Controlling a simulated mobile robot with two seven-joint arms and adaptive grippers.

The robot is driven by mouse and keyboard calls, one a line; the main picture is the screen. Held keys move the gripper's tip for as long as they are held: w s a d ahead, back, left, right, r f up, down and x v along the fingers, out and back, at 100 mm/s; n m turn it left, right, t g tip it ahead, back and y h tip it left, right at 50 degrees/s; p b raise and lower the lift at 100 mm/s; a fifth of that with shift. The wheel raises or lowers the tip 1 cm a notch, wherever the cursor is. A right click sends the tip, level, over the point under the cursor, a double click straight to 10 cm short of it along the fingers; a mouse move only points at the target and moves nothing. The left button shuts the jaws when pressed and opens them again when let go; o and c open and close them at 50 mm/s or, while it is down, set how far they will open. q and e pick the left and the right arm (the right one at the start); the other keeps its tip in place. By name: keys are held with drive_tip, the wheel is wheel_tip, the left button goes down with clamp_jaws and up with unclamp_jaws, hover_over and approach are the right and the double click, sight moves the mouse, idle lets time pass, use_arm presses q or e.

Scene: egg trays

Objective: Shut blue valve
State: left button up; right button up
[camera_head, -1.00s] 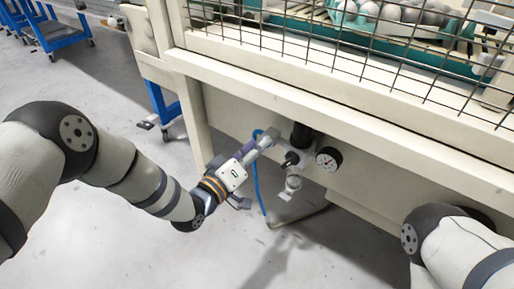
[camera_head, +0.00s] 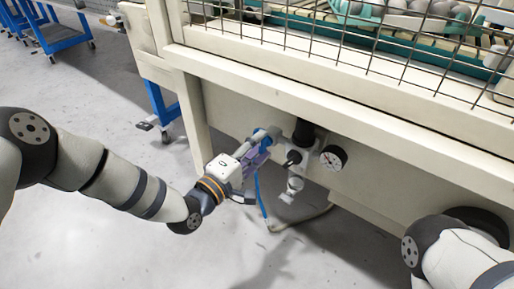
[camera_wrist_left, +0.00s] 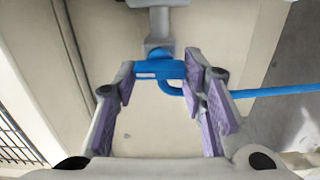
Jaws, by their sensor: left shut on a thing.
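The blue valve (camera_head: 273,132) sits under the machine's front edge, at the left end of the grey air fitting (camera_head: 303,155). My left gripper (camera_head: 264,144) is at the valve, shut on it. In the left wrist view the blue valve handle (camera_wrist_left: 160,70) lies between the purple-padded fingers of my left gripper (camera_wrist_left: 160,76). The fingers cover part of the valve in the head view. My right arm shows at the lower right, but its gripper is not in view.
A round pressure gauge (camera_head: 332,158) is right of the fitting. A blue hose (camera_head: 260,195) hangs below the valve. The cream machine frame (camera_head: 330,115) overhangs this spot, with wire mesh above. Blue carts (camera_head: 62,38) stand far left. The grey floor below is open.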

use_arm(q)
drive_tip(key=shift+s, duration=0.1)
idle(0.3)
drive_tip(key=o, duration=1.2)
drive_tip(key=shift+c, duration=0.2)
drive_tip(key=v, duration=1.2)
